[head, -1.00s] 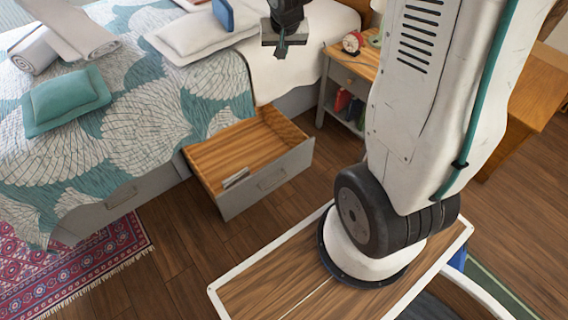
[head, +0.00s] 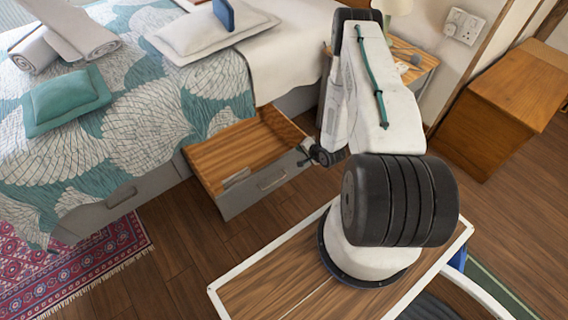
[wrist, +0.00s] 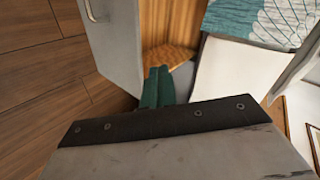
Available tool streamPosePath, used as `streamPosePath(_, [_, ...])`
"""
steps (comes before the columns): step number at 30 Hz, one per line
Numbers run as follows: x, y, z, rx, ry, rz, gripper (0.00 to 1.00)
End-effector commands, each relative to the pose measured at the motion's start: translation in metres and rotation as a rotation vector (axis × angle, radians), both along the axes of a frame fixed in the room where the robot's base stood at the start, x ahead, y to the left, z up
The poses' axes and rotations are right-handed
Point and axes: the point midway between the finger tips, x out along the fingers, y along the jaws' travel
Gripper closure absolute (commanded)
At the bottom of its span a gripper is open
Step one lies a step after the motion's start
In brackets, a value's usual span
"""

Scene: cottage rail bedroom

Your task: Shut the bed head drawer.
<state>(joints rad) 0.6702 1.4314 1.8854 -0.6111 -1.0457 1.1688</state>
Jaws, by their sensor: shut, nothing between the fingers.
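My gripper (head: 304,158) is at the drawer's right front corner, small and partly hidden by my wrist in the head view. In the wrist view the shut green fingers (wrist: 157,87) hold nothing and lie close by the edge of the drawer front (wrist: 115,45). I cannot tell whether they touch it.
The bed (head: 170,110) with a patterned cover fills the left and back. A bedside table (head: 412,68) stands behind my arm, and a wooden chest (head: 503,98) is at right. A red rug (head: 85,268) lies at lower left. Bare floor is in front of the drawer.

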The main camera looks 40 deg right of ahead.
Motion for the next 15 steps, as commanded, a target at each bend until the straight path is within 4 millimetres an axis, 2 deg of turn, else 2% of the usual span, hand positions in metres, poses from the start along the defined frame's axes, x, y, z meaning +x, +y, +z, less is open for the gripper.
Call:
streamPosePath(1, [-0.017, 0.008, -0.022, 0.048, -0.019, -0.027, 1.0])
streamPosePath(3, [-0.034, 0.017, -0.043, 0.105, -0.056, -0.061, 1.0])
streamPosePath(6, [-0.053, 0.029, -0.062, 0.169, -0.099, -0.099, 1.0])
streamPosePath(11, [-0.068, 0.039, -0.076, 0.223, -0.135, -0.129, 1.0])
streamPosePath(15, [-0.061, 0.042, -0.083, 0.232, -0.144, -0.133, 1.0])
